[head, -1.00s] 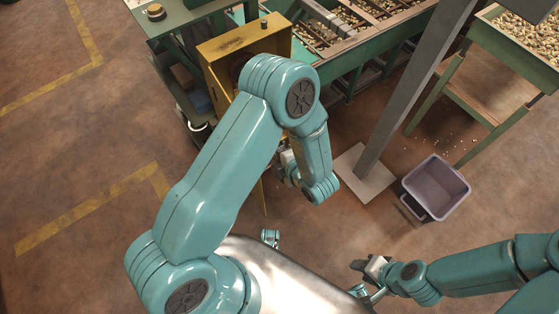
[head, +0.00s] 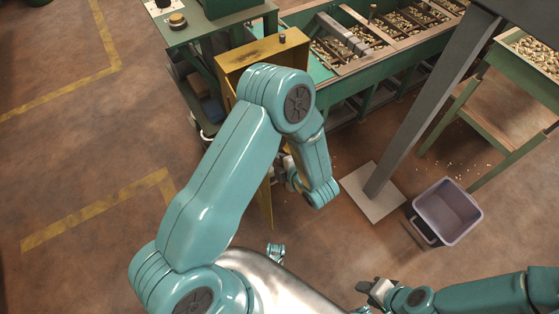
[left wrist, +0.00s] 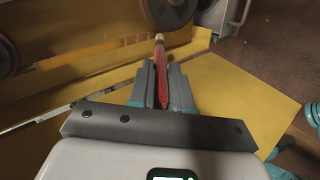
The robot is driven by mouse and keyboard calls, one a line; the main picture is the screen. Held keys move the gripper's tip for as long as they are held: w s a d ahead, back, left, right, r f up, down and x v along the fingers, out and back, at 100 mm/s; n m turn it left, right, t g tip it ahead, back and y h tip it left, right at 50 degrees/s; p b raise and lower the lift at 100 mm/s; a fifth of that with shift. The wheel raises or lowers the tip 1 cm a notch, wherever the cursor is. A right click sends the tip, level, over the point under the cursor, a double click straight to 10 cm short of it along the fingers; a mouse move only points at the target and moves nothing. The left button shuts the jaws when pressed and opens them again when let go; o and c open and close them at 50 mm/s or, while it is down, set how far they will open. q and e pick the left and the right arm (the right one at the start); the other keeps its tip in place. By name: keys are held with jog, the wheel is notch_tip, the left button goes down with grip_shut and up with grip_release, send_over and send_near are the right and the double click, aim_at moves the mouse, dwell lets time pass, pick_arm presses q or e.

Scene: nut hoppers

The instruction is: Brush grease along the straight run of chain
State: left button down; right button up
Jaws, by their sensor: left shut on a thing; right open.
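My left gripper (left wrist: 163,92) is shut on a brush with a red handle (left wrist: 161,78) and a pale tip. The brush tip (left wrist: 159,38) is close to the lower edge of a dark wheel (left wrist: 168,14); I cannot tell if they touch. My right gripper (head: 366,289) is open and empty at the bottom.
A green hopper bench (head: 335,70) with nuts stands behind the guard. A grey post (head: 425,105) on a pale base plate and a grey bin (head: 447,212) stand to the right. The floor (head: 90,150) at left is clear, with yellow lines.

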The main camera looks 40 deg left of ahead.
pick_arm(q)
jog(key=shift+w+a, duration=0.35)
jog(key=shift+a, duration=0.4)
jog(key=shift+r, duration=0.15)
notch_tip(320, 180, up, 8)
jog(key=p, duration=0.6)
jog(key=shift+a+f+b, duration=0.1)
jog(key=shift+f+b, duration=1.45)
jog(key=shift+f, duration=0.65)
jog(key=shift+f+b, duration=1.65)
jog(key=shift+f, duration=0.35)
jog(key=s+d, duration=0.2)
jog(key=d, duration=0.3)
jog(key=shift+s+d+p, duration=0.2)
jog(key=shift+d+p, duration=0.2)
jog(key=shift+d, duration=0.1)
